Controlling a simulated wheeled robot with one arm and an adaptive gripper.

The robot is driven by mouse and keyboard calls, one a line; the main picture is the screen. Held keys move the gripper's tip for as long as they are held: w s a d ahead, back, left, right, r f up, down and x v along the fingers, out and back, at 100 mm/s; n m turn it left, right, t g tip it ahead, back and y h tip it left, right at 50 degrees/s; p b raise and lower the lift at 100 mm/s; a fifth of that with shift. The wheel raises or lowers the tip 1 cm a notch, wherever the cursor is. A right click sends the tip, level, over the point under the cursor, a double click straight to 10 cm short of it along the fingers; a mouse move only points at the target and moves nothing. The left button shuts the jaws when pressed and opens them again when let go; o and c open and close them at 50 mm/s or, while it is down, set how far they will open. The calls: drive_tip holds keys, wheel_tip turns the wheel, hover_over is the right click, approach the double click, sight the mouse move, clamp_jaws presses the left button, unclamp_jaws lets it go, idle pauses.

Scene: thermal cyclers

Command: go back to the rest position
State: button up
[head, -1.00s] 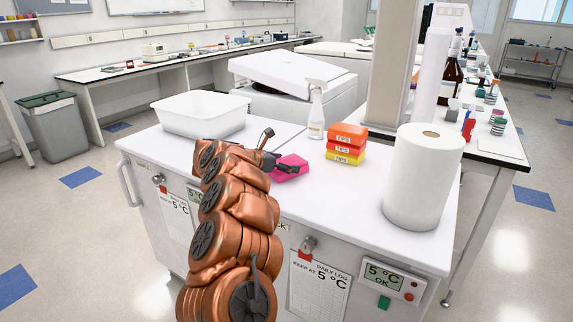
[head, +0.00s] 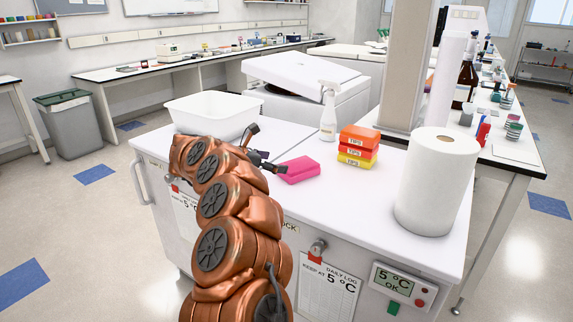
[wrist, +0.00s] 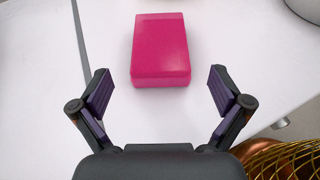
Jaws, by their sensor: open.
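My gripper (head: 264,150) is above the white top of the fridge unit, to the left of a pink box (head: 298,170). In the wrist view my gripper (wrist: 160,92) is open and empty, its two dark fingers with purple pads spread wide. The pink box also shows in the wrist view (wrist: 160,48), lying on the white top ahead of the fingers and apart from them. My copper arm reaches in from the bottom of the head view.
A white tub (head: 213,115) stands behind my gripper at the left. A spray bottle (head: 328,115), stacked tip boxes (head: 358,147) and a large paper roll (head: 437,185) stand to the right on the same top (head: 330,195). A pillar (head: 408,70) rises behind.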

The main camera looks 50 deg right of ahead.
drive_tip(key=shift+v, duration=1.1)
